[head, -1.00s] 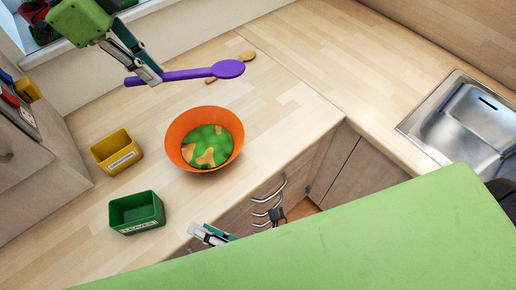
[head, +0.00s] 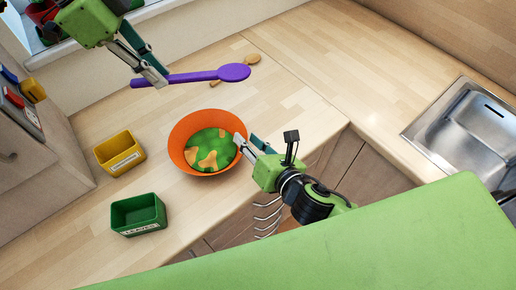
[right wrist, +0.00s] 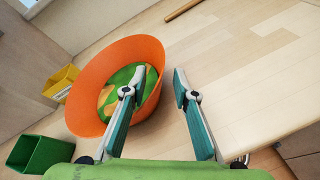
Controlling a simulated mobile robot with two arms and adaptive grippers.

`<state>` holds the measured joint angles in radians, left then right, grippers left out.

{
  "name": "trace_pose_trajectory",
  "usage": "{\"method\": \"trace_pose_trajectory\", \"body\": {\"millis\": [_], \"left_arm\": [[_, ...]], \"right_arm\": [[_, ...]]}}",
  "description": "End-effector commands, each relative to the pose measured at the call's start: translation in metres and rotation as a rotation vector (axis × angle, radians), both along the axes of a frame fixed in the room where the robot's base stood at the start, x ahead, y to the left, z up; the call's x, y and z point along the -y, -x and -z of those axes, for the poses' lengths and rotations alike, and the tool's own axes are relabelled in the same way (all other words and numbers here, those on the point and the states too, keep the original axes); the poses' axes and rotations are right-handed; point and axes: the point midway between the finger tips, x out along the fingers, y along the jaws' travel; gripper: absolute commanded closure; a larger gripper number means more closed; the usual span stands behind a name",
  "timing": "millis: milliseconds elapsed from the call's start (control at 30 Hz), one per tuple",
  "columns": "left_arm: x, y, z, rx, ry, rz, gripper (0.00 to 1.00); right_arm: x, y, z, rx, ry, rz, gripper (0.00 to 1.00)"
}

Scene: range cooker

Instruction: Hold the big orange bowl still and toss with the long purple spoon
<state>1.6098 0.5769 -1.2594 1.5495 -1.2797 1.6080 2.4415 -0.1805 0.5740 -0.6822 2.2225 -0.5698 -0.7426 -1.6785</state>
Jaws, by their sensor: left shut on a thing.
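The big orange bowl (head: 181,160) stands upright on the counter, with green and pale orange pieces inside. My left gripper (head: 160,80) is shut on the handle of the long purple spoon (head: 232,73). It holds the spoon roughly level above the counter, behind the bowl and apart from it. My right gripper (head: 248,142) is open at the bowl's right side. In the right wrist view, one finger overlaps the bowl (right wrist: 88,80) near its rim and the other is outside it. I cannot tell whether either finger touches the bowl.
A yellow bin (head: 120,153) and a green bin (head: 138,214) stand left of the bowl. A wooden spoon (head: 252,59) lies behind the purple spoon. A sink (head: 470,135) is at the right. The counter between bowl and sink is mostly clear.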

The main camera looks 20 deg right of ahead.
Motion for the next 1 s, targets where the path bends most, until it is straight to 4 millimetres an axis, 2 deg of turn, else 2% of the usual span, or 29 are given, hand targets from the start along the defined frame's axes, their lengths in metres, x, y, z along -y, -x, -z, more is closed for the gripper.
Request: {"method": "trace_pose_trajectory", "body": {"millis": [33, 200, 400, 733, 833, 967, 1000], "left_arm": [[0.000, 0.000, 0.000, 0.000, 0.000, 0.000, 1.00], [0.000, 0.000, 0.000, 0.000, 0.000, 0.000, 1.00], [0.000, 0.000, 0.000, 0.000, 0.000, 0.000, 1.00], [0.000, 0.000, 0.000, 0.000, 0.000, 0.000, 1.00], [0.000, 0.000, 0.000, 0.000, 0.000, 0.000, 1.00], [0.000, 0.000, 0.000, 0.000, 0.000, 0.000, 1.00], [0.000, 0.000, 0.000, 0.000, 0.000, 0.000, 1.00]], "right_arm": [[-0.003, -0.010, 0.003, 0.002, -0.001, 0.002, 0.73], [-0.010, -0.034, 0.012, 0.001, -0.002, 0.000, 0.73], [-0.014, -0.049, 0.018, -0.001, -0.002, 0.001, 0.73], [-0.015, -0.051, 0.019, -0.001, -0.001, 0.000, 0.73], [-0.015, -0.051, 0.019, -0.001, -0.001, 0.000, 0.99], [-0.015, -0.051, 0.019, -0.001, -0.001, 0.000, 1.00], [-0.015, -0.051, 0.019, -0.001, -0.001, -0.001, 0.89]]}}
